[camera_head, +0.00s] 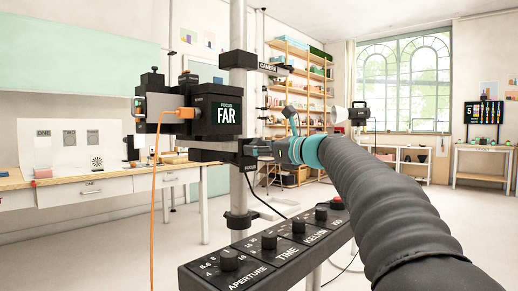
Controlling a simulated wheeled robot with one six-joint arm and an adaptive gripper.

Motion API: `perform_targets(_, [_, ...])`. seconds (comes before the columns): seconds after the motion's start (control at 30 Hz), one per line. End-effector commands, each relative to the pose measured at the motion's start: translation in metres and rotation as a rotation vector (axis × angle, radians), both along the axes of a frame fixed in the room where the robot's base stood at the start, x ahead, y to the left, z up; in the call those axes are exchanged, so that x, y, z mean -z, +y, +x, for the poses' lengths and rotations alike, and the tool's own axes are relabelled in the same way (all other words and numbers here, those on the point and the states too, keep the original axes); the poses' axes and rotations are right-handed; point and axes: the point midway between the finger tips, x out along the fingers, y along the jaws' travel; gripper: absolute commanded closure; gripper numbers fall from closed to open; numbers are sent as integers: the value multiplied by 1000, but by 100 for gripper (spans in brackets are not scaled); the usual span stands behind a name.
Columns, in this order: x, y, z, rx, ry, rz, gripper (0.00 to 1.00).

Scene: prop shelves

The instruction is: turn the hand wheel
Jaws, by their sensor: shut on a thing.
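My gripper (262,148) is at the end of my grey-sleeved arm with teal bands, reaching in from the right. It is at the side of the dark bracket (215,146) on the grey upright post (238,110). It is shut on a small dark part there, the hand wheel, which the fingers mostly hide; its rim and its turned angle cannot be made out. A black box (213,115) reading "FOCUS FAR" sits on the carriage left of the post, just above the bracket.
A black control panel (270,250) with several knobs, labelled APERTURE and TIME, stands in front below my arm. An orange cable (153,200) hangs at the left. A workbench (100,185) stands behind at left, shelves (298,90) at the back.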

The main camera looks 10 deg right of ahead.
Motion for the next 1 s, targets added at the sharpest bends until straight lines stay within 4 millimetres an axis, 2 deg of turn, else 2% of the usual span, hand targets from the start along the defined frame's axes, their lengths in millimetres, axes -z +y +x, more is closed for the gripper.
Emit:
perform_targets(0.37, [2, 0, 0, 0, -96, -133, 83])
perform_targets(1.0, [2, 0, 0, 1, -439, -603, 83])
